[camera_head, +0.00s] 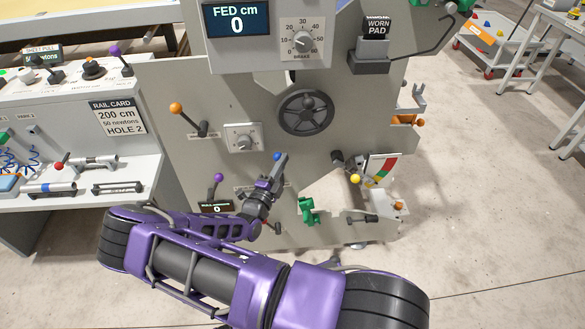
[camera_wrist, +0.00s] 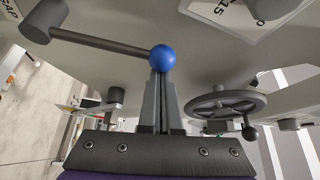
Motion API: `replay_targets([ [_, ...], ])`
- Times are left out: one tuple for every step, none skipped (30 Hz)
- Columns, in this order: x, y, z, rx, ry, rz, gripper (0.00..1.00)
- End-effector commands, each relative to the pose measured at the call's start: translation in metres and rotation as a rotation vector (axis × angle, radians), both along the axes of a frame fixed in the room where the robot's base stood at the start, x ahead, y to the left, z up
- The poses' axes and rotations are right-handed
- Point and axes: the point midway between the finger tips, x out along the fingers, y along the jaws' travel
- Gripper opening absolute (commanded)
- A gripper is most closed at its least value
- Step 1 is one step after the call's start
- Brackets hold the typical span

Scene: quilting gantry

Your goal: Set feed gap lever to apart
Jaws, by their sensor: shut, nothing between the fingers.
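A lever with a blue ball knob (camera_wrist: 162,57) shows in the wrist view. Its dark rod runs left to a round pivot (camera_wrist: 44,20), and part of a label reading "GAP" shows by the pivot at the left edge. The blue knob also shows in the head view (camera_head: 277,156), low on the grey machine panel. My gripper (camera_wrist: 160,78) is shut and empty, with its fingertips right at the knob in the picture. I cannot tell whether they touch it. In the head view my gripper (camera_head: 281,160) covers much of the lever.
A black handwheel (camera_head: 306,112) is above the lever on the panel. An orange-knobbed lever (camera_head: 177,108) and a purple-knobbed lever (camera_head: 218,178) are to the left. A yellow-knobbed lever (camera_head: 355,179) and green part (camera_head: 308,211) are to the right.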

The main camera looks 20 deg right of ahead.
Motion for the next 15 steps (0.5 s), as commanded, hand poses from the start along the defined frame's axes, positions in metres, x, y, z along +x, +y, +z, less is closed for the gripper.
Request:
replay_targets([
  [0.002, 0.007, -0.006, -0.041, 0.010, 0.004, 0.00],
  [0.003, 0.011, -0.006, -0.067, 0.018, 0.003, 0.00],
  [0.005, 0.015, -0.005, -0.103, 0.028, 0.004, 0.00],
  [0.006, 0.018, -0.005, -0.128, 0.036, 0.004, 0.00],
  [0.006, 0.021, -0.005, -0.153, 0.043, 0.003, 0.00],
  [0.007, 0.025, -0.005, -0.185, 0.052, 0.002, 0.00],
  [0.008, 0.028, -0.005, -0.208, 0.058, 0.002, 0.00],
  [0.009, 0.031, -0.005, -0.216, 0.061, 0.002, 0.00],
  [0.011, 0.035, -0.005, -0.211, 0.059, 0.002, 0.00],
  [0.011, 0.037, -0.006, -0.210, 0.060, 0.002, 0.00],
  [0.012, 0.039, -0.006, -0.211, 0.061, 0.002, 0.00],
  [0.012, 0.042, -0.007, -0.209, 0.061, 0.003, 0.00],
  [0.013, 0.044, -0.007, -0.209, 0.061, 0.003, 0.00],
  [0.013, 0.046, -0.008, -0.210, 0.061, 0.002, 0.00],
  [0.014, 0.048, -0.008, -0.210, 0.061, 0.002, 0.00],
])
